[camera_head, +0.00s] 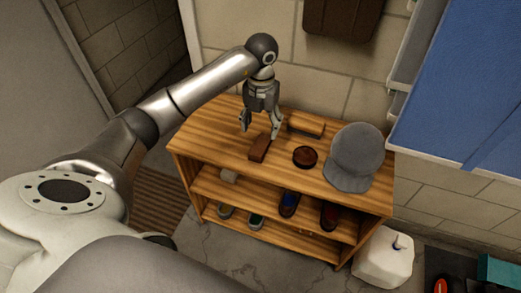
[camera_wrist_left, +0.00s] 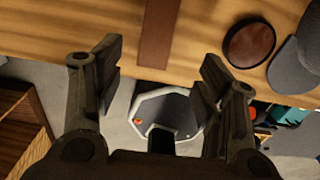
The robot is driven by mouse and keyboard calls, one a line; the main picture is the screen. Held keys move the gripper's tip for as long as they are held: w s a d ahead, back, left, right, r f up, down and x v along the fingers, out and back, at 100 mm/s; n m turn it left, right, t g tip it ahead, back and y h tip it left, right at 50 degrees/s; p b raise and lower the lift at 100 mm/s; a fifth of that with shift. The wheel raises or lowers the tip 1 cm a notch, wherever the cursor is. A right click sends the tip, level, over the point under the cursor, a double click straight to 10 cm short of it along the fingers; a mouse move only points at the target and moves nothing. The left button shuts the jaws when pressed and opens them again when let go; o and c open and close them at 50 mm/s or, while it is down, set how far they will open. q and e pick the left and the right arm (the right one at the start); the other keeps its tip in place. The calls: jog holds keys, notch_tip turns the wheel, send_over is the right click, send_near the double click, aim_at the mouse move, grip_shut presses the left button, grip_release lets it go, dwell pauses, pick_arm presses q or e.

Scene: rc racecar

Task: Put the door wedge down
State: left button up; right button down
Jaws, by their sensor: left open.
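A brown door wedge (camera_head: 259,148) lies on the top of the wooden shoe rack (camera_head: 222,142), near its front edge. In the left wrist view the wedge (camera_wrist_left: 157,32) is a dark brown strip at the top, on the lighter wood. My left gripper (camera_head: 260,131) is open, with its fingers pointing down around and above the wedge. In the left wrist view the fingers (camera_wrist_left: 161,58) are spread wide apart with nothing between them. Whether a finger touches the wedge is hard to tell. My right gripper is not in view.
A brush-like wooden block (camera_head: 306,124), a round dark brown tin (camera_head: 305,156) and a grey cap (camera_head: 357,152) stand on the rack top. Several shoes (camera_head: 290,204) fill the lower shelves. A white jug (camera_head: 384,260) is on the floor. The rack's left top end is clear.

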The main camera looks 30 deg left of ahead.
pick_arm(q)
send_over(260, 146)
jog(key=f, duration=0.4)
jog(key=shift+s+d, duration=0.1)
jog(key=shift+d, duration=0.15)
jog(key=f, duration=0.5)
jog(key=shift+a+b, duration=0.3)
jog(key=shift+b, duration=0.1)
jog(key=shift+f, duration=0.2)
jog(key=c, duration=1.2)
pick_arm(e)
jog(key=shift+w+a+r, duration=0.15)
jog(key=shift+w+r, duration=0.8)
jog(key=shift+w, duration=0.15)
pick_arm(q)
jog(key=shift+r, duration=0.15)
